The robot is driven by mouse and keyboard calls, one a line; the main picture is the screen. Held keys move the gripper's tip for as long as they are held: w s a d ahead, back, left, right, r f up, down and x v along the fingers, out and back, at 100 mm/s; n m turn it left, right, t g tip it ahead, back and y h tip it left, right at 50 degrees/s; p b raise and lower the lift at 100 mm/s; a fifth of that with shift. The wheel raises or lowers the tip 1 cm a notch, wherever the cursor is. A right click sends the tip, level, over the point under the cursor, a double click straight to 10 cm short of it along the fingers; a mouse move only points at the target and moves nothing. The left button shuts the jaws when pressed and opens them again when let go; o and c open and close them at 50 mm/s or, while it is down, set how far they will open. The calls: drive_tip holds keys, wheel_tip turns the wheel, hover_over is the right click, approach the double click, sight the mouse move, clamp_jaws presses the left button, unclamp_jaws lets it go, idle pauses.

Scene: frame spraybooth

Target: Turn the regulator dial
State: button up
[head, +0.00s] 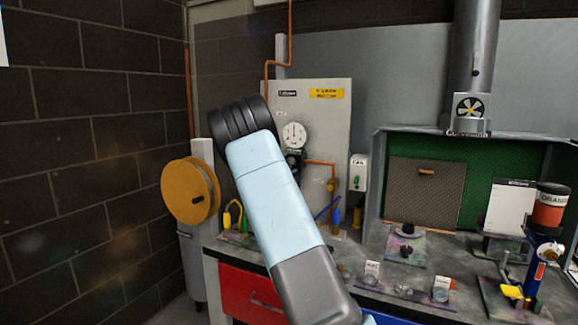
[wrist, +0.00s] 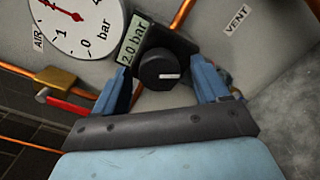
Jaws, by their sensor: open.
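The regulator dial (wrist: 160,72) is a round black knob with a white mark, on a dark square plate below a "2.0 bar" label (wrist: 133,42). My gripper (wrist: 167,92) is open, with one blue finger on each side of the dial in the wrist view. I cannot tell whether either finger touches it. In the head view the dial (head: 294,160) is a dark shape partly hidden behind my arm, under the white pressure gauge (head: 294,135). The gauge also shows in the wrist view (wrist: 75,22), with a red needle. My gripper is hidden in the head view.
Copper pipes (head: 325,163) run along the grey panel (head: 330,115). In the wrist view a brass valve with a red handle (wrist: 70,108) is left of the gripper. A workbench with several tools (head: 400,262) stands below, and a yellow hose reel (head: 188,190) hangs at left.

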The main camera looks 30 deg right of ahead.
drive_tip(key=v, duration=1.3)
drive_tip(key=s+d+r+m+g+y, duration=0.1)
drive_tip(key=s+r+m+g+y, duration=0.3)
drive_tip(key=s, duration=0.8)
drive_tip(key=s+d+f+m+g+y, duration=0.15)
drive_tip(key=s+m, duration=0.45)
drive_tip(key=s, duration=0.6)
drive_tip(key=s+a+m+y, duration=0.2)
drive_tip(key=s+a+y, duration=0.2)
drive_tip(key=s+a, duration=0.5)
drive_tip(key=s+a+m+y, duration=0.3)
drive_tip(key=s+a, duration=0.7)
drive_tip(key=s, duration=0.8)
drive_tip(key=shift+s+f+y, duration=0.25)
drive_tip(key=shift+s+y, duration=0.05)
drive_tip(key=shift+y, duration=0.75)
drive_tip(key=shift+t, duration=0.25)
